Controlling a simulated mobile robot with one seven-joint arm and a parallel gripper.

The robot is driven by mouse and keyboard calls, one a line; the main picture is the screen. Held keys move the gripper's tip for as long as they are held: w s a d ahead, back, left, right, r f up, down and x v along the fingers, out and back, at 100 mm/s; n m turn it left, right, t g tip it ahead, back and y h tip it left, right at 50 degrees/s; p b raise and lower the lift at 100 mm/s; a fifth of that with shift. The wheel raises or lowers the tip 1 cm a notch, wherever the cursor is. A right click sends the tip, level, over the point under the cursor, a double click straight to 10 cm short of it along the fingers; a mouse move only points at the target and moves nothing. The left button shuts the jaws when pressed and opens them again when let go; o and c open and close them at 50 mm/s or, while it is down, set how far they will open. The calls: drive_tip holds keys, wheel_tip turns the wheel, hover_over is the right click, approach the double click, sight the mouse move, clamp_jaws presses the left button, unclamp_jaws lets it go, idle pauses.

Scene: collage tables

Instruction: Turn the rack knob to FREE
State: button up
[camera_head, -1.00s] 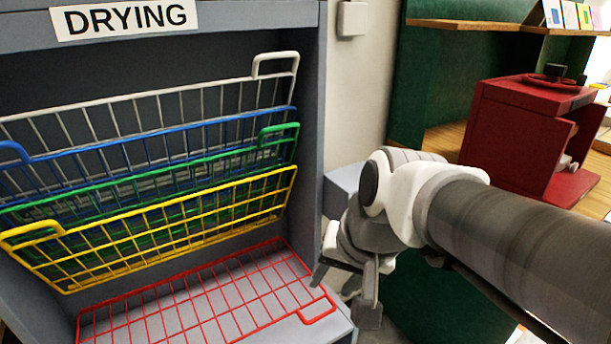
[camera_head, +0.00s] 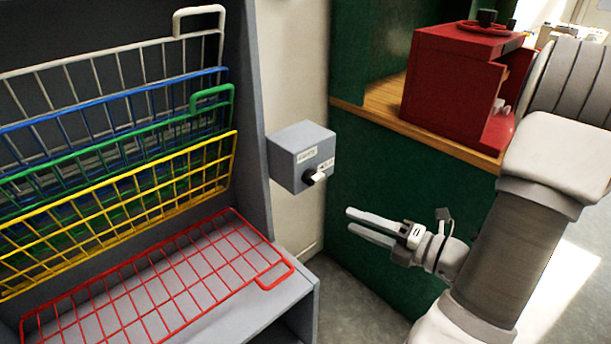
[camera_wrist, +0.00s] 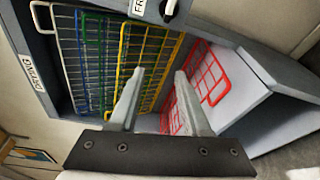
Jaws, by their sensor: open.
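The rack knob (camera_head: 315,177) is a small white lever on the front of a grey box (camera_head: 300,157) fixed to the wall right of the drying rack. Two small labels sit on the box face, too small to read surely in the head view. In the wrist view the knob (camera_wrist: 170,8) shows at the top edge beside a label starting "FR". My gripper (camera_head: 358,226) is open and empty, below and right of the box, apart from it. In the wrist view its two fingers (camera_wrist: 155,90) point toward the rack shelves.
The drying rack (camera_head: 255,120) holds white, blue, green and yellow wire shelves tilted up, and a red wire shelf (camera_head: 200,285) lying flat. A red cabinet (camera_head: 450,90) stands on a wooden ledge over a green panel (camera_head: 370,160). Open space lies between gripper and box.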

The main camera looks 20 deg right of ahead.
drive_tip(key=d+m+t+h, duration=0.2)
drive_tip(key=d+m, duration=0.2)
drive_tip(key=b, duration=0.4)
approach(317, 182)
drive_tip(key=shift+m+t+h, duration=0.3)
drive_tip(key=shift+h, duration=0.1)
drive_tip(key=x, duration=0.8)
drive_tip(key=shift+w+a, duration=0.25)
drive_tip(key=shift+a, duration=0.1)
clamp_jaws()
